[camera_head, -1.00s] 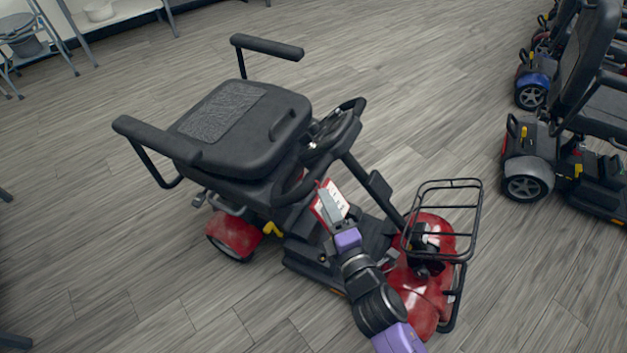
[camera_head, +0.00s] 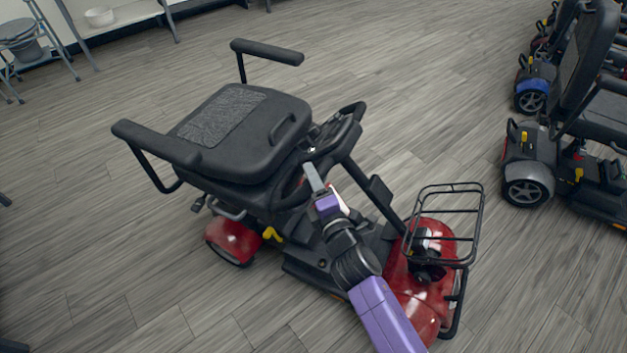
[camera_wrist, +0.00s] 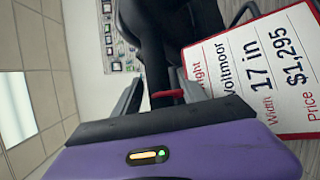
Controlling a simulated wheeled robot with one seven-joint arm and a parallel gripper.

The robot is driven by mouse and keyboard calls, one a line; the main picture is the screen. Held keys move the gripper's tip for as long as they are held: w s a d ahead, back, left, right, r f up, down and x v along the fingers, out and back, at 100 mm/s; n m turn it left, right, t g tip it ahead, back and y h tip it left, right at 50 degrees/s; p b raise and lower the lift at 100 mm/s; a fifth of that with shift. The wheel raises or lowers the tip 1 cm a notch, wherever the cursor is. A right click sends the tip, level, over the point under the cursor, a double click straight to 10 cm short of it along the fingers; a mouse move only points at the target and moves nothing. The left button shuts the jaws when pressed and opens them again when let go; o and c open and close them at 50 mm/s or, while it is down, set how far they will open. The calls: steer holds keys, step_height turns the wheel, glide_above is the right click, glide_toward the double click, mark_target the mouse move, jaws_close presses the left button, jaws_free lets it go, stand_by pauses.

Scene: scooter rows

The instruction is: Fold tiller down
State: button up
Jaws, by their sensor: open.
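The red scooter (camera_head: 425,285) stands in the middle with its seat back folded forward over the seat (camera_head: 235,130). Its black tiller (camera_head: 375,195) leans from the red front toward the seat, and the handlebar (camera_head: 335,135) sits close to the seat's edge. My gripper (camera_head: 313,178) is beside the handlebar's near side; the head view does not show whether it touches. In the wrist view my gripper (camera_wrist: 160,97) is open, with a dark post (camera_wrist: 165,50) and a red band behind or between the fingers. A price card (camera_wrist: 255,70) hangs at the right there.
A wire basket (camera_head: 445,225) stands over the scooter's front. Other scooters (camera_head: 565,130) are parked along the right. A white shelf (camera_head: 115,15) and a grey walker-like frame (camera_head: 40,45) are at the upper left. The wood floor (camera_head: 130,270) is clear around the scooter.

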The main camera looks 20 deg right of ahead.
jaws_close()
stand_by(1.4)
